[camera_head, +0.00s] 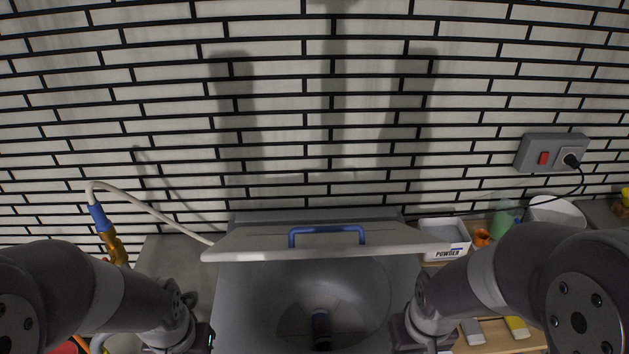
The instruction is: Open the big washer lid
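The big washer (235,300) stands in the middle at the bottom of the head view. Its grey lid (262,238) is raised at the back of the opening, its broad face seen at a shallow angle. A blue handle (327,230) is on the lid. The round grey drum (365,285) is open to view below the lid, with a dark post in its middle. My arms come in at the lower left and lower right, on either side of the washer. Both wrists run off the bottom edge, and no gripper fingers show. Neither visible arm part touches the handle.
A powder box (446,240), a green item (502,223) and a white bowl (556,212) are to the right. A switch and socket (552,152) are on the brick wall. A pale hose (150,208) with a blue and orange fitting is at left.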

